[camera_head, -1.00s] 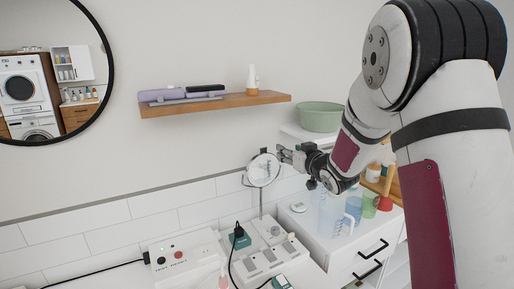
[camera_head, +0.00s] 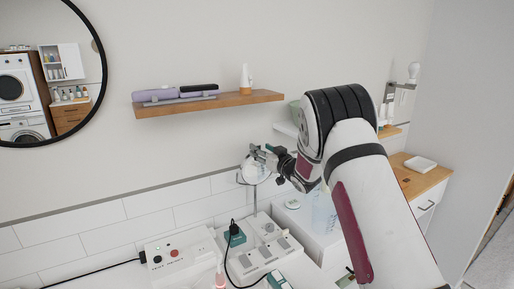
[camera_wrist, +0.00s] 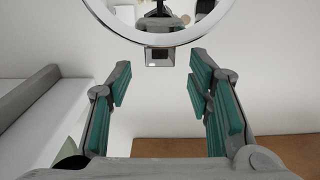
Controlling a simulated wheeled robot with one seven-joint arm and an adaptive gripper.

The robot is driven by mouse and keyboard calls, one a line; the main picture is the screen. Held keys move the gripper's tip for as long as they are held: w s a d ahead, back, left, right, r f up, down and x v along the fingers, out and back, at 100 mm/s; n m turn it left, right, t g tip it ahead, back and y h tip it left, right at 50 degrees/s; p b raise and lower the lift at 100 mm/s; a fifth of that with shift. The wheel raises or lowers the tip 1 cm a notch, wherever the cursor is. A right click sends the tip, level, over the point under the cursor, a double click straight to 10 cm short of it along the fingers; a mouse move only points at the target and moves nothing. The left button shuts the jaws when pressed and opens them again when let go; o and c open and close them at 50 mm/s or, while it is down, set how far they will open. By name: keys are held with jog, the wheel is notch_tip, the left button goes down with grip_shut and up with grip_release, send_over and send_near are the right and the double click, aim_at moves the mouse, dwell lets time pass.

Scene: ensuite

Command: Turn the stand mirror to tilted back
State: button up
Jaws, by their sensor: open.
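The stand mirror (camera_head: 252,174) is a small round mirror with a light rim, on a thin post above the white counter. My gripper (camera_head: 259,153) reaches in from the right and covers the mirror's upper right part in the head view. In the wrist view, the mirror's rim (camera_wrist: 160,39) crosses the top of the picture, with a small dark block at its lower edge. My gripper (camera_wrist: 160,68) also shows there, its teal-padded fingers open and spread apart below the rim. Nothing is between the fingers. I cannot tell whether a finger touches the rim, nor the mirror's exact tilt.
A wooden shelf (camera_head: 210,104) with hair tools and a bottle is above the mirror. A white box with buttons (camera_head: 178,252) and a grey organizer (camera_head: 262,240) with a dark cable stand below. A clear pitcher (camera_head: 323,212) stands right of the mirror.

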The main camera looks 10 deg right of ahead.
jog(key=shift+x, duration=2)
grip_shut()
